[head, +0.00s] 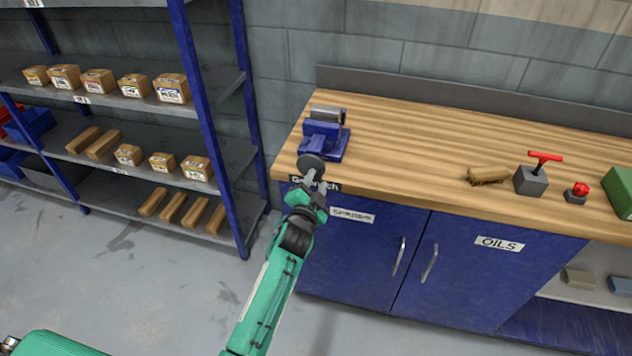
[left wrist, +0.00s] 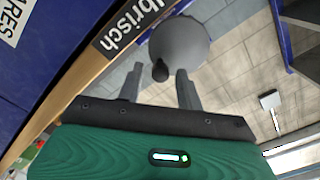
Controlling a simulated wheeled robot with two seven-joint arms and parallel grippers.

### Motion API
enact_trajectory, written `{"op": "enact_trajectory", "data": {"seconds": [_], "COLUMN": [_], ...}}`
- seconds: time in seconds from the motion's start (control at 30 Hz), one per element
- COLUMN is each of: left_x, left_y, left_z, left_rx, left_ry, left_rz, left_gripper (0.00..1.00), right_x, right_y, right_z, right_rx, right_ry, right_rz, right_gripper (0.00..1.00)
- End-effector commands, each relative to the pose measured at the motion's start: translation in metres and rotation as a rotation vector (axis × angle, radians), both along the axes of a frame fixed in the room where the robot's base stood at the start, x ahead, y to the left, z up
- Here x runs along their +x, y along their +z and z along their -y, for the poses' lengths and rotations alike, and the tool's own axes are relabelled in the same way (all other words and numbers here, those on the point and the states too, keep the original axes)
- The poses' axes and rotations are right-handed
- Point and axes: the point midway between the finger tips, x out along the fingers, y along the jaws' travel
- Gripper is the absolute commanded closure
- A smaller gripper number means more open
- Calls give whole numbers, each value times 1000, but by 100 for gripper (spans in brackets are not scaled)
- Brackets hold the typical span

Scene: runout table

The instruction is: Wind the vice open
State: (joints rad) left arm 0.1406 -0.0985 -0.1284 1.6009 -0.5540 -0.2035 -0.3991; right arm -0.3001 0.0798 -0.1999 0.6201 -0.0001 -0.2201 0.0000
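The blue vice (head: 322,140) stands at the left end of the wooden bench, with a grey metal cylinder (head: 327,114) at its jaws. Its round grey handwheel (head: 311,161) faces the front and also shows in the left wrist view (left wrist: 182,38). A short dark knob (left wrist: 161,71) sticks out from the wheel towards my gripper. My left gripper (head: 313,178) is just in front of the wheel. In the left wrist view its two fingers (left wrist: 160,74) are apart, one on each side of the knob, with gaps visible. My right gripper is not in view.
The bench top (head: 420,135) is clear to the vice's right, up to a brush (head: 488,176), a grey block with a red T-handle (head: 531,181) and a red-topped item (head: 577,193). Blue cupboards (head: 350,250) are below. A shelf rack (head: 215,85) with boxes stands left.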

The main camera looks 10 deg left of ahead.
Motion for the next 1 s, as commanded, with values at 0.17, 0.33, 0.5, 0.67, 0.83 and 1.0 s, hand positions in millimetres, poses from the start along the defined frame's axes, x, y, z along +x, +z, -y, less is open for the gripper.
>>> {"op": "enact_trajectory", "data": {"seconds": [0.17,0.33,0.5,0.67,0.83,1.0], "left_x": [0,0,0,0,0,0], "left_y": [0,0,0,0,3,1], "left_z": [0,0,-1,0,-1,0], "left_rx": [201,405,718,854,1183,1406], "left_ry": [-1,-1,0,0,0,0], "left_rz": [6,13,24,30,42,49], "left_gripper": [64,64,64,64,64,64], "right_x": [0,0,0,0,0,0], "right_y": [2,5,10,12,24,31], "right_z": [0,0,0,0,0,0], "right_rx": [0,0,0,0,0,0], "right_ry": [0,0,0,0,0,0], "right_rz": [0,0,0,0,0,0], "right_gripper": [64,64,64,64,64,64]}}
